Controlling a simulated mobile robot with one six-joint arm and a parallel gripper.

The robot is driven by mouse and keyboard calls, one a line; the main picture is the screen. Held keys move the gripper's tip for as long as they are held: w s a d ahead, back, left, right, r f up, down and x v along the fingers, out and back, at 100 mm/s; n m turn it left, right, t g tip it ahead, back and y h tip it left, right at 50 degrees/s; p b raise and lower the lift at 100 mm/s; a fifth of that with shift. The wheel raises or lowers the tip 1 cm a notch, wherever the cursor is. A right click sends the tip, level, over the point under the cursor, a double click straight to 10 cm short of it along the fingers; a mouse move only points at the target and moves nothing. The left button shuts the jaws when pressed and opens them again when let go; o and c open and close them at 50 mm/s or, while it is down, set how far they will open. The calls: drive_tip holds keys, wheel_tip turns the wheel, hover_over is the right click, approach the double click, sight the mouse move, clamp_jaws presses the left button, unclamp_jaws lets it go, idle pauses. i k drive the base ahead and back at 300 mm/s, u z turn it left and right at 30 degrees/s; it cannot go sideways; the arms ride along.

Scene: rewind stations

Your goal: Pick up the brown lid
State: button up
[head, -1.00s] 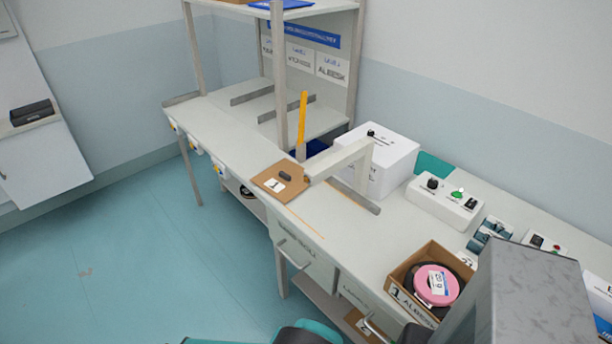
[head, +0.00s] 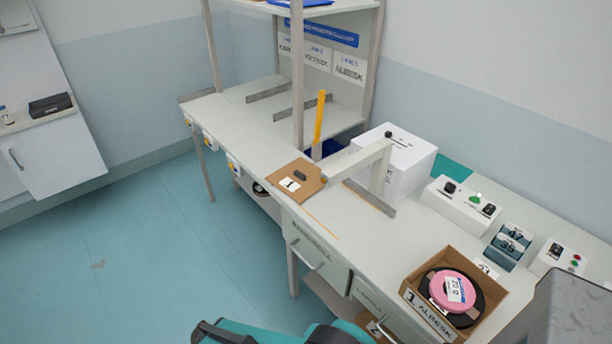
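The brown lid (head: 308,186) lies flat on the pale workbench (head: 240,128), near its front edge, in the head view. It is a square brown board with a small dark handle on top and a white label marked 1. A pale beam on a post reaches close to its right side; I cannot tell whether they touch. My gripper cannot be made out. Only teal and dark parts, which look like my own body, show at the bottom edge.
An open brown box (head: 413,310) with a pink and black reel (head: 455,290) stands at the bench's near right. A white box (head: 408,172), a yellow upright piece (head: 319,118) and a control box (head: 455,202) stand behind. Shelf posts rise behind the lid.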

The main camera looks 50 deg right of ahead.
sight(300, 178)
drive_tip(key=u, duration=0.05)
drive_tip(key=i, duration=1)
drive_tip(key=z, duration=0.05)
